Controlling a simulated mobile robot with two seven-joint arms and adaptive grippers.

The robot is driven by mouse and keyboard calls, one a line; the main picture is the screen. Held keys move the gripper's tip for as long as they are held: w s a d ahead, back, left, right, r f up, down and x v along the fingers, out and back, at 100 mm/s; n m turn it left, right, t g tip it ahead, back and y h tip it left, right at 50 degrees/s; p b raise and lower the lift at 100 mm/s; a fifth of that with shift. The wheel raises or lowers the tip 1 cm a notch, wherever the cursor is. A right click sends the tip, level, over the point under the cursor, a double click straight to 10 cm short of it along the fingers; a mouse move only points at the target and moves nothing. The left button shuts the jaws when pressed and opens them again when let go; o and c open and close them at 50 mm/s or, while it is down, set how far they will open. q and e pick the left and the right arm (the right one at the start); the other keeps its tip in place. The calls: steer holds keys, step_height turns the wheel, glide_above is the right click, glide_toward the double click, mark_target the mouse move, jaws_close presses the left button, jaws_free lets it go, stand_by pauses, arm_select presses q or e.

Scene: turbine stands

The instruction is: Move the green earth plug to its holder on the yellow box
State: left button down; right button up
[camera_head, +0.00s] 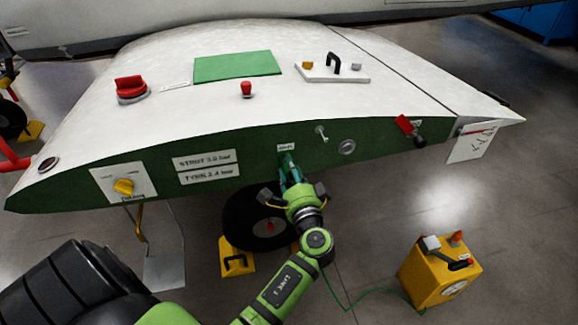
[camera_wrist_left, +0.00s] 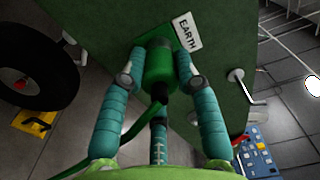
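The green earth plug (camera_wrist_left: 158,70) sits against the dark green side panel, next to a white EARTH label (camera_wrist_left: 187,32). My left gripper (camera_head: 287,172) reaches up to it from below. In the left wrist view its teal fingers (camera_wrist_left: 160,60) close in around the plug, and the tips look in contact with its sides. In the head view the fingers mostly hide the plug. The yellow box (camera_head: 435,278) stands on the floor at the lower right. Its top carries dark and orange fittings; I cannot tell which is the holder. My right gripper is not in view.
A green cable (camera_head: 365,293) runs along the floor to the yellow box. A black wheel (camera_head: 238,215) and a yellow chock (camera_head: 237,262) are below the panel, left of my gripper. A red tag (camera_head: 404,124) and a small lever (camera_head: 321,133) stick out to the right.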

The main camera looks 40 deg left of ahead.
arm_select(q)
steer(key=shift+s+d, duration=0.1)
steer(key=shift+d, duration=0.1)
stand_by(0.3)
steer(key=shift+s+d, duration=0.25)
steer(key=shift+v, duration=1.55)
